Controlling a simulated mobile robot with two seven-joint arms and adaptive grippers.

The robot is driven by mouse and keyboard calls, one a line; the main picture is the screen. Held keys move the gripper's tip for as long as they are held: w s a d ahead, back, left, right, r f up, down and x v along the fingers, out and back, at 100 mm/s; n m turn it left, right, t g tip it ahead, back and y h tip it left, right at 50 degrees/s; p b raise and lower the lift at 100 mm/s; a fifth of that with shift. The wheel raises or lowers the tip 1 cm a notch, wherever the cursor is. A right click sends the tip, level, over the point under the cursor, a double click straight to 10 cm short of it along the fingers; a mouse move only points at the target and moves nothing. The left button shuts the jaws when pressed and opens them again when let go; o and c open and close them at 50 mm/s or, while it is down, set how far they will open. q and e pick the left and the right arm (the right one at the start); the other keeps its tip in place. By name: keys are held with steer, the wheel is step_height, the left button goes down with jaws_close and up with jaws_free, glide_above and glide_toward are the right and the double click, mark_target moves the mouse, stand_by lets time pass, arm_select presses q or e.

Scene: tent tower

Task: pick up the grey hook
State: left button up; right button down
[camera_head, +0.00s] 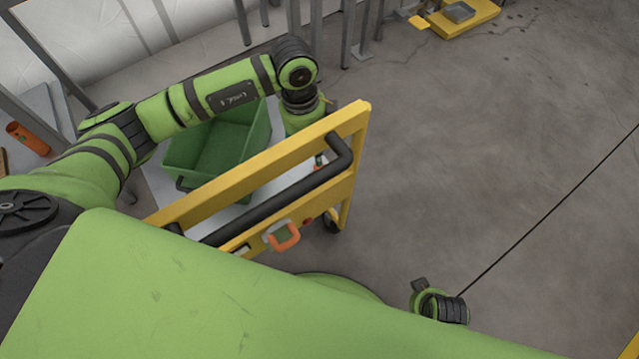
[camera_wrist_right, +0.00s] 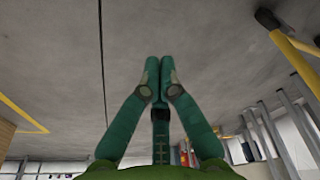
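I cannot make out a grey hook for certain in either view. My left arm reaches over the green crate (camera_head: 215,150) in the head view. In the head view only a part of the right arm shows at the lower right.
The cart has a black push bar (camera_head: 280,202) and an orange loop (camera_head: 283,237) on its near side. An orange tube (camera_head: 28,138) lies at the far left. Grey posts (camera_head: 347,35) stand behind. A yellow platform (camera_head: 465,14) is at the upper right. The floor on the right is clear.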

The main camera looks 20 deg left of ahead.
arm_select(q)
steer(key=shift+d+f, duration=0.1)
steer(key=shift+f, duration=0.75)
steer(key=f, duration=0.1)
steer(key=d+f+b, duration=0.1)
steer(key=f, duration=0.3)
steer(key=shift+d+f+b, duration=0.1)
steer(key=shift+d+b, duration=0.15)
steer(key=shift+b, duration=0.1)
steer(key=shift+f, duration=0.25)
arm_select(e)
steer(key=r, duration=0.1)
steer(key=w+r, duration=0.1)
steer(key=r, duration=0.1)
steer(key=w+r, duration=0.1)
steer(key=shift+a+r, duration=0.1)
steer(key=shift+r, duration=0.1)
arm_select(q)
steer(key=shift+c, duration=0.4)
jaws_close()
